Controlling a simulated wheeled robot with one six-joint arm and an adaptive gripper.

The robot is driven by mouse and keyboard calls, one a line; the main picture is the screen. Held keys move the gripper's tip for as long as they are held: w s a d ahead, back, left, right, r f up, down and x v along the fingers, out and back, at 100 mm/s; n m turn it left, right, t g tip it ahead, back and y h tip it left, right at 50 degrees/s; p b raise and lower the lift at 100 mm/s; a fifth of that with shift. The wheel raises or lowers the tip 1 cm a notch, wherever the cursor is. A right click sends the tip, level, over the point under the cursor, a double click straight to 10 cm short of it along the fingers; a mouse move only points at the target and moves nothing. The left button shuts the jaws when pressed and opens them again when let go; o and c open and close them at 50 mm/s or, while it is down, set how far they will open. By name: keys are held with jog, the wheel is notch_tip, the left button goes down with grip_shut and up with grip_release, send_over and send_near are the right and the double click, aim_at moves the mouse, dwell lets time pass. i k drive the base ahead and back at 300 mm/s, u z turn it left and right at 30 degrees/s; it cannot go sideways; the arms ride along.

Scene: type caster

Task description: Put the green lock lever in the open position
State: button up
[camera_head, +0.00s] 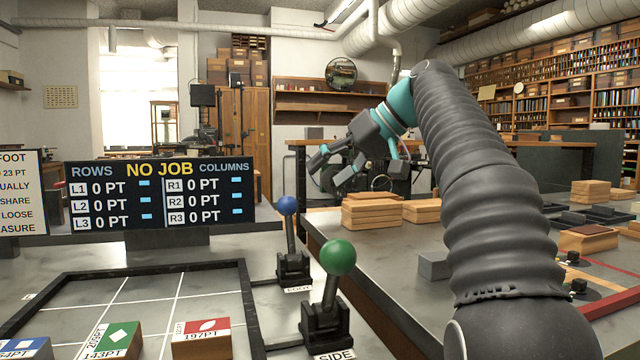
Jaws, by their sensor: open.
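The green lock lever (338,257) stands on a dark base (325,322) beside the right edge of the framed grid. A label reading "SIDE" is in front of its base. Its stick is close to upright, with the ball leaning slightly to the right. My gripper (345,172) is open and empty, up in the air behind and above the green lever, well apart from it. I cannot see any mark for the lever's open position.
A blue-knobbed lever (288,206) stands just behind the green one. A dark frame (250,305) holds labelled blocks (201,345) on a grid. A display board (160,195) reads "NO JOB". Wooden blocks (372,212) lie on the right-hand table. Air above the levers is free.

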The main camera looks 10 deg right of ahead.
aim_at(337, 256)
jog(key=k, duration=1)
